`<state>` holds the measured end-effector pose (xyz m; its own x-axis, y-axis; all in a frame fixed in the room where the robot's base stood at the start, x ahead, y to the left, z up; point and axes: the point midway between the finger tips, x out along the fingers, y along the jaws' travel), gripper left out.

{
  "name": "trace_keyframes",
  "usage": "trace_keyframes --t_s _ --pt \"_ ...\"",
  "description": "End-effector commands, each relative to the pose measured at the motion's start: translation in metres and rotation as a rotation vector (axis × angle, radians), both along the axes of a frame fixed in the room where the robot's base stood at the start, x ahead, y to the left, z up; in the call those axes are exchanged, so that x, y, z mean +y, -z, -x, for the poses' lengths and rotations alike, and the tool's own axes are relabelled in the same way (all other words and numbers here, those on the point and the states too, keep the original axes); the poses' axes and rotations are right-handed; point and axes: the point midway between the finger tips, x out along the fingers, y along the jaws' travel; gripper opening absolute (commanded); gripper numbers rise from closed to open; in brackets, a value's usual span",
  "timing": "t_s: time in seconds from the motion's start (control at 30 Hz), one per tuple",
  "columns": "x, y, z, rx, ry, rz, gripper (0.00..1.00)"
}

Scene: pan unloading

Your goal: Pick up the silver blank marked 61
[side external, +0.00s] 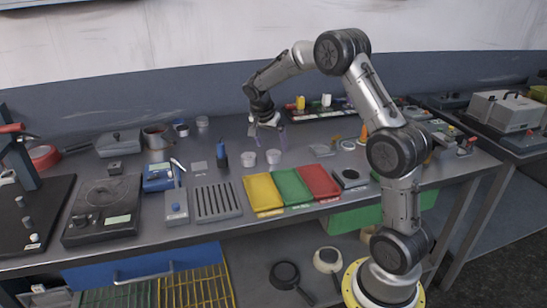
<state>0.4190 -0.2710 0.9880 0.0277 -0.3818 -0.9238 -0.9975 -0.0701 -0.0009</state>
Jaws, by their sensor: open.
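My gripper (268,138) hangs open over the back middle of the steel bench, pointing down, with nothing visible between its fingers. Two small pale round pots (248,159) stand just in front of and below it. No marking 61 can be read at this size, so I cannot tell which piece, if any, is the silver blank.
Yellow (263,193), green (292,186) and red (320,181) trays line the front edge. A slotted grey rack (217,202) and a blue instrument (159,177) are to the left. A dark rack (322,112) with coloured items stands behind. Some bare bench surrounds the gripper.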

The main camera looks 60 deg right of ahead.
Motion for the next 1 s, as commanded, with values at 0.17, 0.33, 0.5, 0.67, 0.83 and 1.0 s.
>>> trace_keyframes --t_s 0.17,0.33,0.5,0.67,0.83,1.0 --pt "-0.006 0.009 -0.002 0.003 0.001 -0.001 0.97" --pt "-0.019 0.029 -0.006 0.004 0.002 -0.001 0.97" --pt "-0.026 0.046 -0.007 0.002 0.0 -0.001 0.97" --pt "-0.026 0.047 -0.007 0.001 -0.001 0.0 0.97" --pt "-0.026 0.047 -0.007 0.001 -0.001 0.0 0.77" --pt "-0.026 0.046 -0.007 0.001 -0.001 0.0 0.46"
